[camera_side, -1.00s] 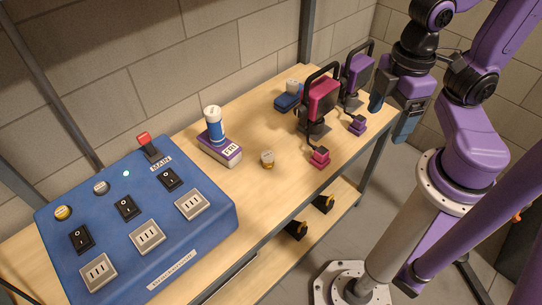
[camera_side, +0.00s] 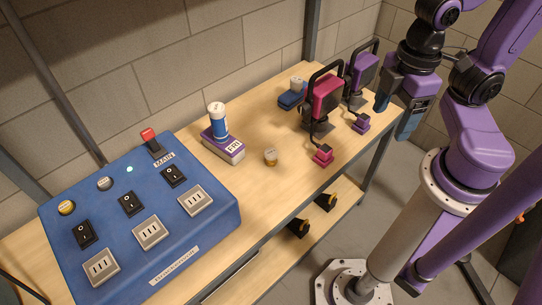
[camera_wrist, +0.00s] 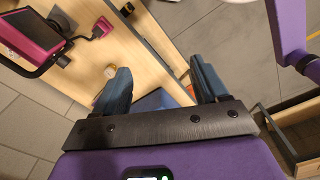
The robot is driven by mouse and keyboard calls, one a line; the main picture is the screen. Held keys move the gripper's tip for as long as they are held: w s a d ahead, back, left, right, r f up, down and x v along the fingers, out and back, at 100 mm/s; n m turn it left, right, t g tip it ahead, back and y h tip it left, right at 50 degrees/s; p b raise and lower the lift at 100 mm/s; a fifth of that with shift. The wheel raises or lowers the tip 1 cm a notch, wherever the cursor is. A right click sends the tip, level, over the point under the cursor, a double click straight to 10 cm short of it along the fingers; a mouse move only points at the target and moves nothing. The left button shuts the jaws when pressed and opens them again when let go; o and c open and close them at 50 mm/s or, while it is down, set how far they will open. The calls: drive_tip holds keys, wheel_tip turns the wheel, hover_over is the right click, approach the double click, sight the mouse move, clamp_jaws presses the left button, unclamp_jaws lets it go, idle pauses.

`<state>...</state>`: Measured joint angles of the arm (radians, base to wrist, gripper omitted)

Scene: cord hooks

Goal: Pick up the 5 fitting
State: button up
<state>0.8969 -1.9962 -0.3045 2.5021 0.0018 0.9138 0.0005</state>
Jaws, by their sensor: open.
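A small tan fitting with a pale top (camera_side: 271,157) stands on the bench to the right of the FRI box. Its mark is too small to read, so I cannot confirm that it is the 5 fitting. A small tan item, likely the same fitting, shows in the wrist view (camera_wrist: 110,71), beside my left-hand finger. Another white-topped piece (camera_side: 297,82) stands at the blue block at the back; its mark is also unreadable. My gripper (camera_side: 393,120) is open and empty by the bench's right end, well away from the tan fitting. Both fingers show in the wrist view (camera_wrist: 158,68).
A magenta lamp-like device (camera_side: 323,98) and a purple one (camera_side: 362,72) stand between my gripper and the tan fitting, with corded plugs (camera_side: 323,155) in front. A blue bottle (camera_side: 218,122) stands on the FRI box (camera_side: 224,148). A blue switch panel (camera_side: 140,225) fills the left.

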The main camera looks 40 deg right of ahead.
drive_tip(key=shift+f, duration=0.1)
drive_tip(key=w+a+f+n+t+h, duration=0.2)
drive_tip(key=w+a+f+n+h, duration=0.1)
drive_tip(key=w+f+n+h, duration=0.25)
drive_tip(key=n+t+h, duration=0.1)
drive_tip(key=n+t, duration=0.9)
drive_tip(key=n, duration=0.3)
approach(272, 153)
drive_tip(key=shift+m, duration=0.25)
drive_tip(key=x, duration=0.6)
drive_tip(key=shift+d+f, duration=0.1)
drive_tip(key=shift+d, duration=0.15)
drive_tip(key=shift+a+x, duration=0.15)
drive_tip(key=shift+x, duration=1.45)
drive_tip(key=shift+a+x, duration=0.1)
drive_tip(key=shift+x, duration=1.55)
drive_tip(key=shift+w, duration=0.1)
